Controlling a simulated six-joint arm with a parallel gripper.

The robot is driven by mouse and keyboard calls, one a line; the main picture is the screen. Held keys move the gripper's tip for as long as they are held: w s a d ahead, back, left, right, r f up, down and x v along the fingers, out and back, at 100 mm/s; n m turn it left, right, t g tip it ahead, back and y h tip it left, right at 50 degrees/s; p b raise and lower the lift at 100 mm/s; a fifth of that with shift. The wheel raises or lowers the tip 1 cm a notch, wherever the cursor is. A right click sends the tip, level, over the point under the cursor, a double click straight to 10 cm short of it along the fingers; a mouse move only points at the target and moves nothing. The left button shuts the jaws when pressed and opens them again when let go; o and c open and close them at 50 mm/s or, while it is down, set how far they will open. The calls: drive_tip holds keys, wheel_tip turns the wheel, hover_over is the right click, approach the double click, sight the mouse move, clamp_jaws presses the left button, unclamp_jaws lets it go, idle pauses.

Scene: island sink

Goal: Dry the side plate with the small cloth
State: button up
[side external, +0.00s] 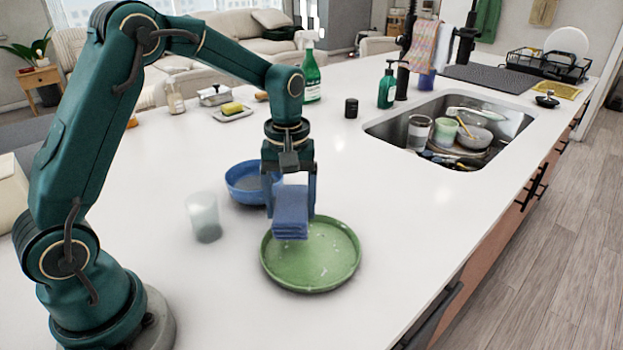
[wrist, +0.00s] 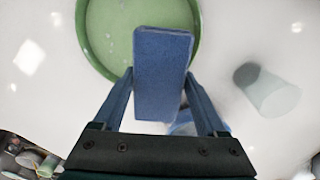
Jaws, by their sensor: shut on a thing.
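The side plate (side external: 325,262) is green and round with a raised rim, flat on the white counter. It has small pale spots on it, maybe water drops. It also shows at the top of the wrist view (wrist: 108,38). The small cloth (side external: 290,212) is blue and folded into a thick pad; in the wrist view (wrist: 162,75) it covers part of the plate. My gripper (side external: 290,195) is shut on the cloth and holds it over the plate's back left part. The cloth seems to hang above the plate, but I cannot tell the gap exactly.
A blue bowl (side external: 243,183) stands close behind my gripper. A frosted cup (side external: 204,218) stands to the left. The sink (side external: 380,130) with dishes is at the back right. A soap bottle (side external: 387,88) stands by it. The counter right of the plate is clear.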

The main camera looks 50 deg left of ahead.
sight(331, 270)
wheel_tip(331, 270, down, 3)
drive_tip(key=shift+r, duration=0.15)
drive_tip(key=shift+d+f, duration=0.2)
drive_tip(key=shift+d, duration=1.25)
drive_tip(key=shift+d+f, duration=0.3)
drive_tip(key=shift+d, duration=0.65)
drive_tip(key=shift+d+f, duration=0.3)
drive_tip(key=shift+d, duration=0.65)
drive_tip(key=shift+d+f, duration=0.15)
drive_tip(key=shift+d, duration=1.5)
drive_tip(key=shift+a, duration=4.95)
drive_tip(key=shift+d+f, duration=0.1)
drive_tip(key=shift+d, duration=4.95)
drive_tip(key=shift+a, duration=5.05)
drive_tip(key=shift+w+a+r, duration=0.1)
drive_tip(key=shift+r, duration=4.75)
